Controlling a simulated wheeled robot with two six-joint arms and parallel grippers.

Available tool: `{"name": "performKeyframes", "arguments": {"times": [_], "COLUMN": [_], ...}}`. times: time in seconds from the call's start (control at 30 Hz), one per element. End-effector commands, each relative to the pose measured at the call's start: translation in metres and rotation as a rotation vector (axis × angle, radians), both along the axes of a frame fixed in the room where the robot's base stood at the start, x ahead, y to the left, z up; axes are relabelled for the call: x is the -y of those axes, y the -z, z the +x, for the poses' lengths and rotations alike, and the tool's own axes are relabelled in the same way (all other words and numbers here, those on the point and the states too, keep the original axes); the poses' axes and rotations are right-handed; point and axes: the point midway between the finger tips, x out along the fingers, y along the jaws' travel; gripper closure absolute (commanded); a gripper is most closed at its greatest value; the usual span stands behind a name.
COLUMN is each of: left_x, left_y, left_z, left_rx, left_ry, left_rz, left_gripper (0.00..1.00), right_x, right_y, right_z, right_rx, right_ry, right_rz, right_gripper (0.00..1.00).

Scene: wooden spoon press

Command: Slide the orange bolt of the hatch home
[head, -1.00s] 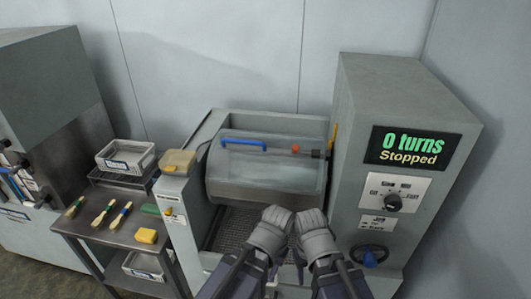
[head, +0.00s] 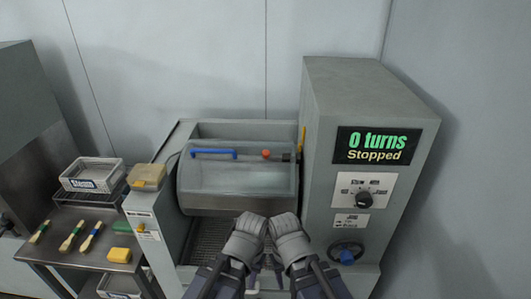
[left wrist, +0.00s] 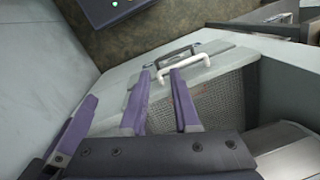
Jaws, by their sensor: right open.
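The hatch (head: 240,180) is a grey see-through cover on the press, and it looks closed. The orange bolt (head: 266,154) shows as a small knob near its top right, a little left of a dark bracket (head: 286,157). A blue handle (head: 214,154) lies left of it. My right gripper (head: 279,270) is low in front of the press, small and partly hidden by my arm, well short of the bolt. My left gripper (left wrist: 161,72) shows two purple fingers apart with nothing gripped, in front of a white handle (left wrist: 186,68) on a grey panel.
A side table (head: 60,255) at the left holds brushes, a yellow block and a "Steam" tray (head: 92,174). A yellow sponge-like block (head: 147,176) sits at the press's left edge.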

Motion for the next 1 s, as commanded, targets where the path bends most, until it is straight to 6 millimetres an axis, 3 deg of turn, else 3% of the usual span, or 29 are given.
{"name": "performKeyframes", "arguments": {"times": [0.17,0.27,0.4,0.57,0.67,0.8,1.0], "left_x": [0.006,0.015,0.028,0.027,0.016,-0.015,-0.069], "left_y": [0.000,-0.003,-0.018,-0.050,-0.078,-0.122,-0.175], "left_z": [0.012,0.031,0.072,0.128,0.166,0.215,0.262], "left_rx": [-0.004,-0.005,0.013,0.068,0.121,0.209,0.327], "left_ry": [-0.027,-0.076,-0.177,-0.304,-0.391,-0.508,-0.636], "left_rz": [-0.072,-0.196,-0.440,-0.726,-0.903,-1.132,-1.379], "left_gripper": [0.92,1.00,1.00,1.00,1.00,1.00,1.00], "right_x": [0.000,0.000,0.000,0.000,0.000,0.000,0.000], "right_y": [-0.002,-0.004,-0.007,-0.011,-0.013,-0.016,-0.019], "right_z": [0.000,0.000,0.000,0.000,0.000,0.000,0.000], "right_rx": [0.000,0.000,0.000,0.000,0.000,0.000,0.000], "right_ry": [0.000,0.000,0.000,0.000,0.000,-0.001,-0.001], "right_rz": [0.000,0.000,0.000,0.000,0.000,0.000,0.000], "right_gripper": [0.50,0.50,0.50,0.50,0.50,0.50,0.50]}}
